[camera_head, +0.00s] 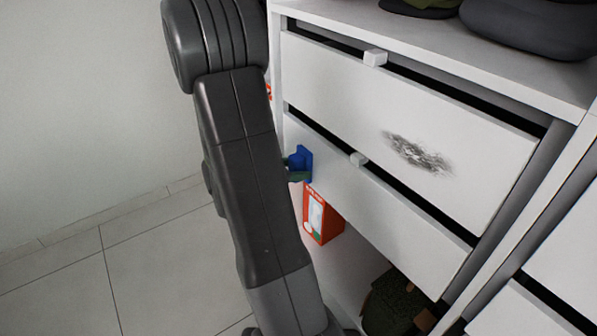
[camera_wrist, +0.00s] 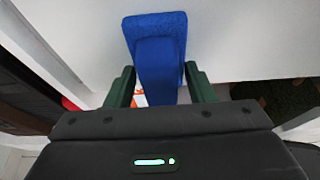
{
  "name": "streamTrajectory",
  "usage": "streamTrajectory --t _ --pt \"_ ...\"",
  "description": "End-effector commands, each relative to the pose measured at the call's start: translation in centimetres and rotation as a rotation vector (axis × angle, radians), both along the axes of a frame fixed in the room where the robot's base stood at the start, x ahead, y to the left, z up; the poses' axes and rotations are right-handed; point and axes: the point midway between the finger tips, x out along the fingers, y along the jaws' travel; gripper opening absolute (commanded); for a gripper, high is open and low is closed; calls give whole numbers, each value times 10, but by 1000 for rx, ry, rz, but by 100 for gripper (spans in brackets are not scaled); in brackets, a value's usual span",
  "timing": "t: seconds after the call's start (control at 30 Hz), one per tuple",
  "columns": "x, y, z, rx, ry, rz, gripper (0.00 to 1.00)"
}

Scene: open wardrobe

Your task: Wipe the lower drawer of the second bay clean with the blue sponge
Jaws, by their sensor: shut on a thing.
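The blue sponge (camera_head: 303,160) has a flat pad and a grip block. My gripper (camera_head: 297,176) is shut on the sponge's block, mostly hidden behind my arm in the head view. In the wrist view the green fingers (camera_wrist: 160,90) hold the block of the sponge (camera_wrist: 155,27) from both sides. The pad is at the front of the lower drawer (camera_head: 390,212), near its left end; I cannot tell if it touches. No mark shows on the visible part of this drawer front. The upper drawer (camera_head: 330,76) has a dark grey smudge (camera_head: 418,153) on its front.
Small white knobs (camera_head: 375,57) stick out from the drawer fronts. A red-orange box (camera_head: 322,217) and a dark green item (camera_head: 394,303) stand below the lower drawer. Dark hats (camera_head: 532,24) lie on the shelf above. The tiled floor at left is clear.

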Motion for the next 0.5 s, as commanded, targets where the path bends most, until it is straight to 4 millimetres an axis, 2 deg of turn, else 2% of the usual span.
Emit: streamTrajectory --t 0.3,0.5 --pt "12 10 1 1 -3 1 22" --pt "7 6 0 0 -2 0 22"
